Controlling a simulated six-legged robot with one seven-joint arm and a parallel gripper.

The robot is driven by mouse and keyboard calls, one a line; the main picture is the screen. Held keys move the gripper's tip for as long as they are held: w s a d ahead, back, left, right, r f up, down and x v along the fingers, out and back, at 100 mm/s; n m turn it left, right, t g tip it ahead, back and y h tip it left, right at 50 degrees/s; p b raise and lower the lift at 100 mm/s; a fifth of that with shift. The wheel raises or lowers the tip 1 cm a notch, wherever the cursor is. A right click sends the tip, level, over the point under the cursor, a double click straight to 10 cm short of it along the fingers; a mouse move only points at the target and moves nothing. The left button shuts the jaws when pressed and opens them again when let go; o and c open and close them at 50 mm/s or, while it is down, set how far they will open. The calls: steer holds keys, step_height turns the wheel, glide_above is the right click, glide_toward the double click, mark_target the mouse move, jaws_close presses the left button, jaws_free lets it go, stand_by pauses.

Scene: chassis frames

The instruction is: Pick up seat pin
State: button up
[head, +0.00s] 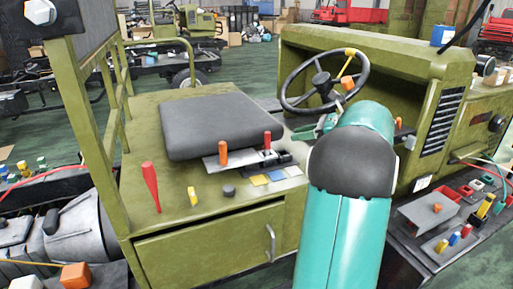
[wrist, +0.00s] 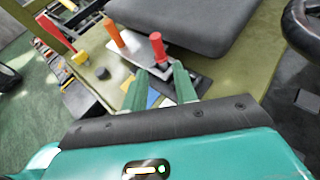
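No label shows which piece is the seat pin. Several pin-like pieces stand on the green box by the black seat: a red handle (head: 267,140), an orange handle (head: 223,152), a yellow pin (head: 192,196) and a large red pin (head: 150,185). My gripper (head: 306,133) is right of the seat, partly hidden by my arm. In the wrist view my gripper (wrist: 160,72) is open, its two green fingers apart with nothing held. The red handle (wrist: 157,46) stands just beyond the fingertips; the orange handle (wrist: 114,33) is to its left.
The black seat (head: 215,125) lies behind the handles. A steering wheel (head: 325,82) and green dashboard (head: 400,60) stand close to the right of my gripper. A green frame post (head: 88,120) rises at the left. A parts tray (head: 435,212) is at the right.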

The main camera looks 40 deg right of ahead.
mark_target(267, 148)
steer(key=x, duration=0.7)
steer(key=shift+w+f, duration=0.1)
steer(key=shift+f, duration=0.1)
steer(key=x, duration=0.6)
steer(key=shift+a+r, duration=0.1)
steer(key=shift+a, duration=0.05)
jaws_close()
